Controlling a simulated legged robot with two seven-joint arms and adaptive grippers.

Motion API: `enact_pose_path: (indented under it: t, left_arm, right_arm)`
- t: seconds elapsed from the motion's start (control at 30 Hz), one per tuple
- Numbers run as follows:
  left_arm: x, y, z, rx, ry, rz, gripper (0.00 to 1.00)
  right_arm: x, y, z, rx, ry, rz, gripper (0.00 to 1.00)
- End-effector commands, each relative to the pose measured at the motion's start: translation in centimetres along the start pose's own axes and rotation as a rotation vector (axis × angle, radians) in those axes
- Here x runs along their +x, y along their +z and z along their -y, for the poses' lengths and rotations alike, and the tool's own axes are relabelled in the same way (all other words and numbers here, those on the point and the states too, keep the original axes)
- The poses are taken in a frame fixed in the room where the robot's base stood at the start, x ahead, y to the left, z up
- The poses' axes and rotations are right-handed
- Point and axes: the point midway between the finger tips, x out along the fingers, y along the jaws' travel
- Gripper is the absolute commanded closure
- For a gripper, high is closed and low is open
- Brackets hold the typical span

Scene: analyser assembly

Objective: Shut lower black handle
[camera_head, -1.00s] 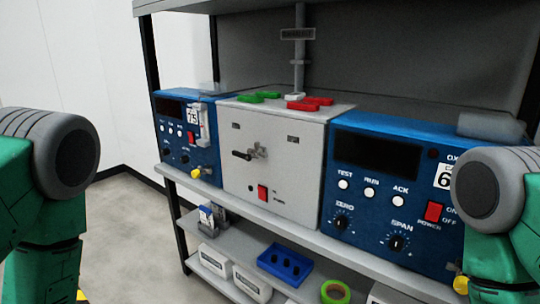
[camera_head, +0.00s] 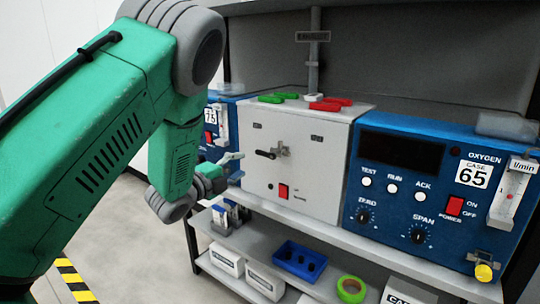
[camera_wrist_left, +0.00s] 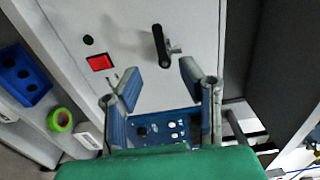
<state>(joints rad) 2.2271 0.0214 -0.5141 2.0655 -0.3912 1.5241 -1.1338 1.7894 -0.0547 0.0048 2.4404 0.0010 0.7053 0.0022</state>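The black handle (camera_head: 265,154) sticks out from the front of the grey box (camera_head: 318,185), beside a small grey metal latch (camera_head: 283,151). In the left wrist view the handle (camera_wrist_left: 158,42) lies beyond the fingertips, apart from them. My left gripper (camera_head: 230,164) is just left of the box front in the head view. In the left wrist view my left gripper (camera_wrist_left: 160,82) has its two fingers spread, with nothing between them. Only one black handle shows clearly. My right gripper is not in view.
A red switch (camera_head: 283,191) is below the handle. Blue analysers flank the box; the right one (camera_head: 430,185) is clear, the left one (camera_head: 222,97) partly hidden by my arm. The lower shelf holds a blue tray (camera_head: 300,262) and green tape (camera_head: 351,289).

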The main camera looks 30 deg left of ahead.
Motion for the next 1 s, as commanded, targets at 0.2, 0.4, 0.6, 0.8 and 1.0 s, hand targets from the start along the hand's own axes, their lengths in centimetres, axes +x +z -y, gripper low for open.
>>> enact_pose_path:
  t: [0.2, 0.4, 0.6, 0.8, 1.0]
  left_arm:
    - [4.8, 0.1, -0.2, -0.004, -0.002, -0.002, 0.66]
    - [8.6, 0.1, -0.1, -0.005, -0.002, 0.000, 0.66]
    - [10.6, 0.1, -0.2, -0.005, 0.000, 0.001, 0.66]
    - [11.0, 0.1, -0.1, -0.005, 0.001, 0.001, 0.66]
    - [11.0, 0.2, -0.1, -0.006, 0.001, 0.001, 0.80]
  right_arm:
    - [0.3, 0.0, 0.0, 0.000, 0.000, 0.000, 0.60]
    - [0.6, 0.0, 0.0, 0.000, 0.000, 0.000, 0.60]
    - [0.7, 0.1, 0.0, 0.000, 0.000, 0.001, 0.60]
    - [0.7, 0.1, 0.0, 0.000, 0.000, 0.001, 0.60]
    - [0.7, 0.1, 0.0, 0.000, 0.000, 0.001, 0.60]
